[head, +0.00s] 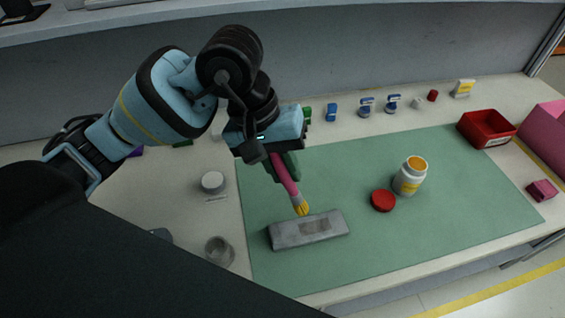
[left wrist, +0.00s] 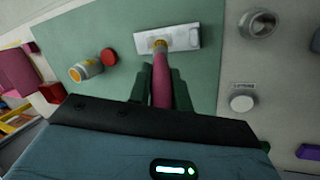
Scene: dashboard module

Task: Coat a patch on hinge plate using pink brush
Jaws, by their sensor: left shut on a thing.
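My left gripper (head: 279,160) is shut on the pink brush (head: 286,181), which points down and has yellowish bristles. The hinge plate (head: 284,234) is a grey metal bar lying on the green mat (head: 350,265), with a darker patch on its top face. The bristles are over the plate's far edge, near its middle; I cannot tell whether they touch it. In the left wrist view the brush (left wrist: 161,80) runs from the gripper (left wrist: 160,95) to the plate (left wrist: 182,39). An open white jar (head: 408,180) with orange-yellow contents stands right of the plate. My right gripper is out of view.
A red lid (head: 383,201) lies beside the jar. A red bin (head: 486,128) and a pink box (head: 545,140) are at the right. A glass cup (head: 219,251) and a white round container (head: 212,182) stand left of the mat. Small bottles line the back.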

